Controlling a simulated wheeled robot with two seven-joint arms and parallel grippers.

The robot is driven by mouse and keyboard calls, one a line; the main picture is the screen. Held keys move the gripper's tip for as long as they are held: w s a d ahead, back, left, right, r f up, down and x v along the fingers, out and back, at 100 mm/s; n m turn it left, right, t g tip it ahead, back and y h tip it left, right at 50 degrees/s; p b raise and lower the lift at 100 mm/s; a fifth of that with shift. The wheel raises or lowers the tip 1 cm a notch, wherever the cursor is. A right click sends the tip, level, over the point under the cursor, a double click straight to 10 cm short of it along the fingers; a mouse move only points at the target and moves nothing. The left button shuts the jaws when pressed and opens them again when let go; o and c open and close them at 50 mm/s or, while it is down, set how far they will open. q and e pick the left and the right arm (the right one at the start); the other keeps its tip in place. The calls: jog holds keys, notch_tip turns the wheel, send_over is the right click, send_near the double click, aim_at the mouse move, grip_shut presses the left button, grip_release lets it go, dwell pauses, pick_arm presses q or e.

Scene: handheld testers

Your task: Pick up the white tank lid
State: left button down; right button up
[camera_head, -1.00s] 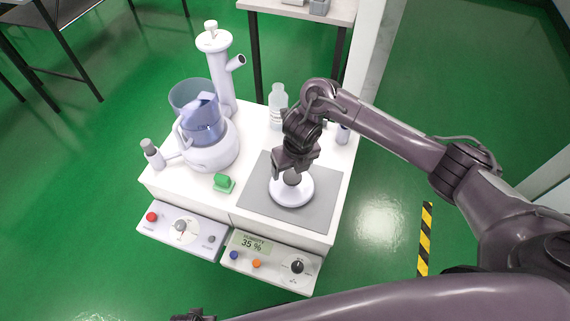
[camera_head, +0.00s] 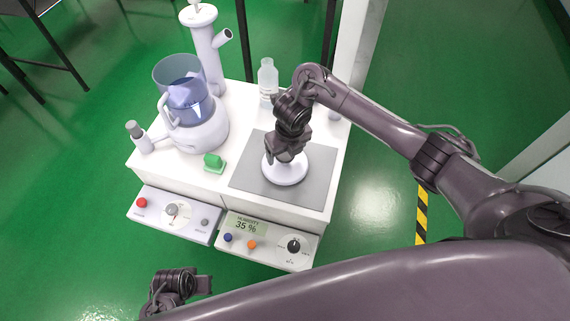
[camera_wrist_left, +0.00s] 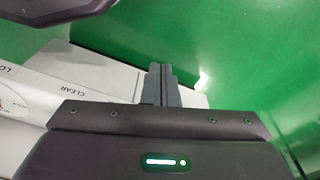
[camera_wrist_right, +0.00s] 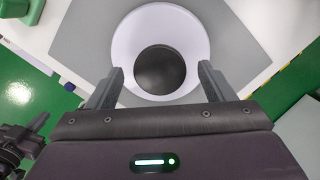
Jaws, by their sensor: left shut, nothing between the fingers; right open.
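The white tank lid (camera_head: 285,172) is a round white disc with a dark round knob, lying on the grey mat (camera_head: 318,181) on the white bench. In the right wrist view the lid (camera_wrist_right: 124,48) shows with its dark knob (camera_wrist_right: 160,69) in the middle. My right gripper (camera_head: 284,157) is above the lid. Its fingers (camera_wrist_right: 160,86) are open and apart, on either side of the knob's near side in the picture; whether they touch the lid I cannot tell. My left gripper (camera_head: 205,284) is low at the front, off the bench. Its fingers (camera_wrist_left: 163,82) are shut and empty.
A white machine with a clear blue tank (camera_head: 188,103) and a tall column (camera_head: 208,62) stands at the left of the bench. A green block (camera_head: 214,163), a bottle (camera_head: 267,80) and a small capped fitting (camera_head: 139,137) are nearby. Two control panels (camera_head: 262,242) line the front edge.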

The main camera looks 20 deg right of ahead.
jog(key=shift+w+f, duration=0.15)
jog(key=shift+f, duration=0.7)
pick_arm(q)
jog(key=shift+d+r, duration=0.15)
jog(key=shift+r, duration=0.65)
pick_arm(e)
jog(key=c, duration=1.1)
jog(key=shift+o, duration=0.2)
jog(key=shift+r, duration=0.1)
